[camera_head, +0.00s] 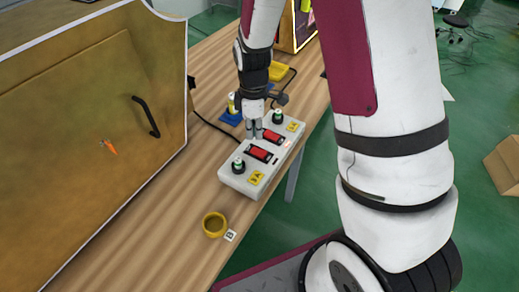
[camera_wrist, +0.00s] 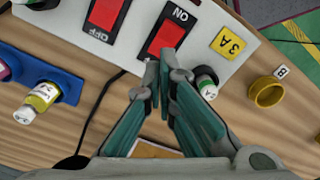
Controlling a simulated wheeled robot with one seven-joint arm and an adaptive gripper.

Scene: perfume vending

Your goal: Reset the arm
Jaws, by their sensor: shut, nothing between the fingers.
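My gripper (camera_head: 254,137) is at the end of my arm, pointing down over a white switch box (camera_head: 237,184) on the wooden table. In the wrist view the fingers of my gripper (camera_wrist: 160,58) are together, with nothing between them. The tips appear over the lower edge of the red ON switch (camera_wrist: 166,38); I cannot tell whether they touch it. A red OFF switch (camera_wrist: 104,14) lies beside it.
A yellow ring (camera_head: 214,225) lies near the table's front edge, beside a small B tag (camera_head: 230,235). A blue holder (camera_head: 231,117) with a small bottle (camera_wrist: 42,96) stands behind the box. A large brown cabinet (camera_head: 80,130) with a black handle fills the left.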

